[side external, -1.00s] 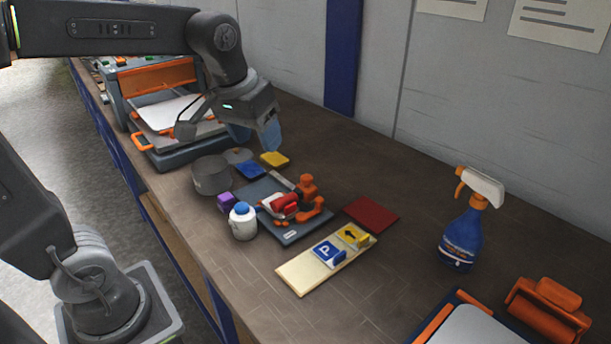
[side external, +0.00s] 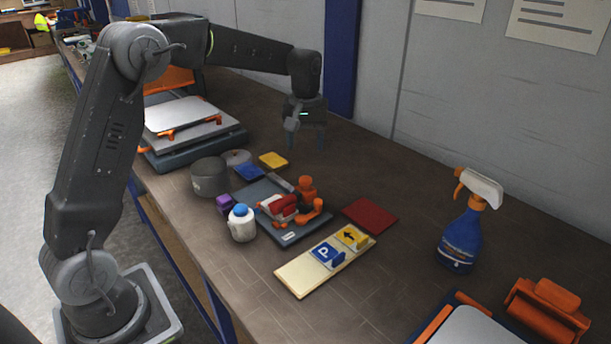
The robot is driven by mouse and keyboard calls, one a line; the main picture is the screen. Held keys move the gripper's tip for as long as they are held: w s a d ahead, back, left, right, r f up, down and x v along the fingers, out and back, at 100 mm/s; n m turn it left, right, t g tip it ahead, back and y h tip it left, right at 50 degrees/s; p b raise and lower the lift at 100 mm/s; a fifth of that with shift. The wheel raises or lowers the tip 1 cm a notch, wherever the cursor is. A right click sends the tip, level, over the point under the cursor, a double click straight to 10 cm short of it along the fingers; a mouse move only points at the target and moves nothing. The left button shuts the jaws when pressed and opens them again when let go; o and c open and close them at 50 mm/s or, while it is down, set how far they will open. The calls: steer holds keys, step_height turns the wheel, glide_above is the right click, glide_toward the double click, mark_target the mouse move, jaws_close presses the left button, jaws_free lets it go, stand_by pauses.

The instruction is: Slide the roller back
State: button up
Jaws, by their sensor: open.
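My gripper (side external: 305,140) points down above the back of the bench, in front of the blue post. Its two fingers are apart with nothing between them. A red, roller-like piece (side external: 284,204) lies on a dark grey board (side external: 304,236) with an orange fixture (side external: 307,190), left of and nearer than my gripper. I cannot tell which is the task's roller. My gripper is apart from both.
A press (side external: 190,140) with a white sheet stands at the back left. A grey pot (side external: 209,177), a white jar (side external: 242,224), a cream board with signs (side external: 310,272), a red plate (side external: 369,215) and a spray bottle (side external: 462,235) surround the middle. Bare bench lies right of my gripper.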

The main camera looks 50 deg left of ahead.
mark_target(306, 178)
step_height(306, 178, down, 10)
steer(key=shift+r, duration=0.1)
stand_by(0.4)
jaws_close()
stand_by(0.3)
